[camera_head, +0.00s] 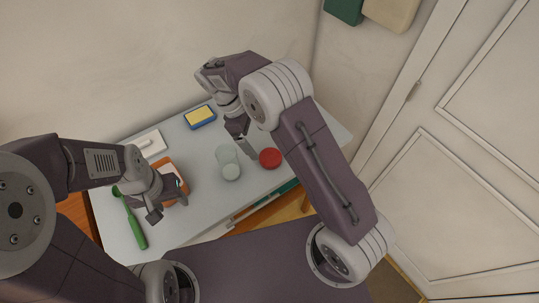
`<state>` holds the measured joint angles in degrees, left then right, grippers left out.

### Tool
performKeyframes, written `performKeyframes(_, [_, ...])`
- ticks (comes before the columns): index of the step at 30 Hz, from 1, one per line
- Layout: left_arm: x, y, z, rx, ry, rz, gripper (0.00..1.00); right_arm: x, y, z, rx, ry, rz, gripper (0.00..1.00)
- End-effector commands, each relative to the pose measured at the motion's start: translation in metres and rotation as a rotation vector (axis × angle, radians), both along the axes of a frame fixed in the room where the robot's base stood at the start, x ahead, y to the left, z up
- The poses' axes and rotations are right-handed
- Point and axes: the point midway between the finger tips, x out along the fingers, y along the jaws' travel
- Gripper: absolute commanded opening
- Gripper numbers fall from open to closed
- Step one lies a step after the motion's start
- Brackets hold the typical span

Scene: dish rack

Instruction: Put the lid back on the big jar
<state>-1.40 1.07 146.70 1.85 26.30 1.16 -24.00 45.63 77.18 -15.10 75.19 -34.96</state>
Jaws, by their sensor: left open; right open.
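The big jar (228,162) is a pale, translucent cylinder standing upright near the middle of the counter. A round red lid (270,158) lies on the counter just to the right of the jar, apart from it. My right gripper (247,148) is open and empty, between the jar and the lid and a little behind them; whether it touches either is unclear. My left gripper (168,207) is open and empty over the left part of the counter, well left of the jar. My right arm crosses the view just right of the lid.
A blue tray with a yellow sponge (200,116) lies at the back. A white flat item (150,143) and an orange board (166,165) lie at the left. A green brush (135,227) lies at the front left. The counter (205,215) is clear in front of the jar.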

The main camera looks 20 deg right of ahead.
Motion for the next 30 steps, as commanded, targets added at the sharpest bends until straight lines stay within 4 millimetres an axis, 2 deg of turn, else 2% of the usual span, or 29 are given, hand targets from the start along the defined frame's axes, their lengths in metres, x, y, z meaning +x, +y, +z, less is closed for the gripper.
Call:
performKeyframes(8, [0.0, 0.0, 0.001, 0.0, 0.0, 0.0, 0.52, 0.0, -0.001, -0.001, 0.001, -0.001, -0.002, 0.95])
performKeyframes(15, [0.0, 0.0, 0.005, 0.0, 0.0, 0.0, 0.52, -0.006, -0.013, -0.029, -0.001, 0.0, -0.003, 0.95])
performKeyframes(26, [0.0, 0.0, 0.006, 0.0, 0.0, 0.0, 0.52, -0.006, -0.015, -0.035, 0.001, -0.002, -0.003, 0.95])
performKeyframes(30, [0.0, 0.0, 0.012, 0.0, 0.0, 0.0, 0.52, -0.012, -0.021, -0.05, -0.001, 0.003, -0.003, 0.95])
